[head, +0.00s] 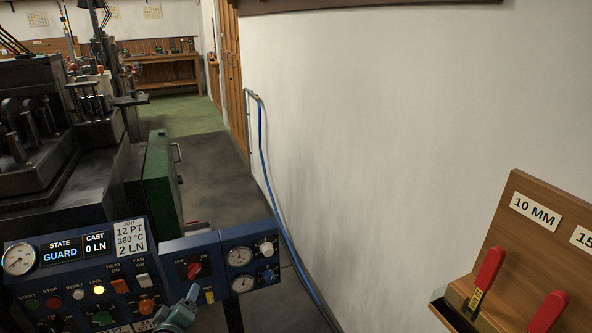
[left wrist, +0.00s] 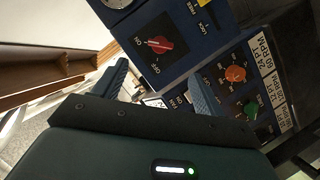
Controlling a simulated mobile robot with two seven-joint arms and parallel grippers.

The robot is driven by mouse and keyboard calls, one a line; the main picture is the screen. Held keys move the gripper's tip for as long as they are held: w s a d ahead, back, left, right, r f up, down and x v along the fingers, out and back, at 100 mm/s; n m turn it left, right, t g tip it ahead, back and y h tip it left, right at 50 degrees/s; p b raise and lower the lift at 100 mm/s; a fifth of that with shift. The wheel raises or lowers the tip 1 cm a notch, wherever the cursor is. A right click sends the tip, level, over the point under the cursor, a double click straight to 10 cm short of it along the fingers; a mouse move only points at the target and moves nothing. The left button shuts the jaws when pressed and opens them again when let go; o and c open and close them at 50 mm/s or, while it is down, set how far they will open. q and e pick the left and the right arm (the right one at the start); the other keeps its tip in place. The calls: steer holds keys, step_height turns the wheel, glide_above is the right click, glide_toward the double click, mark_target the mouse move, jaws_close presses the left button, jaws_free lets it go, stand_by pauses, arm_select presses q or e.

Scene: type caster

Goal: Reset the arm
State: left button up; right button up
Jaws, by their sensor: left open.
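My left gripper (head: 182,312) is at the bottom of the head view, in front of the lower part of the blue control panel (head: 75,293). In the left wrist view my left gripper (left wrist: 158,92) shows its two blue-grey fingers spread apart with nothing held between them. The wrist view looks at the panel's red OFF/ON knob (left wrist: 153,45), an orange knob (left wrist: 236,74) and a green knob (left wrist: 251,108). Whether the fingers touch the panel cannot be told. My right gripper is not in view.
The panel display (head: 79,249) reads GUARD and 0 LN. A wooden rack (head: 540,245) with red-handled tools is at right. Grey floor (head: 205,170) lies open beyond; a blue hose (head: 264,150) hangs along the wall.

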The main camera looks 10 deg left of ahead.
arm_select(q)
steer(key=s+d+r+m+g+h+p, duration=0.1)
steer(key=s+d+r+m+h+p, duration=0.1)
steer(key=s+d+m, duration=0.5)
steer(key=s+d+r+m+g+h+p, duration=0.2)
steer(key=s+d+m+h, duration=0.3)
steer(key=s+d, duration=1.1)
steer(key=m, duration=0.3)
steer(key=shift+r+g, duration=0.3)
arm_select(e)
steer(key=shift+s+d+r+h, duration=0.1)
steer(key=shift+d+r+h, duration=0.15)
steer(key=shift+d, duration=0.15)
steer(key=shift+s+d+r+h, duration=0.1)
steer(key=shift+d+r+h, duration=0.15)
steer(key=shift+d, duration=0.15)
arm_select(q)
steer(key=shift+s, duration=0.1)
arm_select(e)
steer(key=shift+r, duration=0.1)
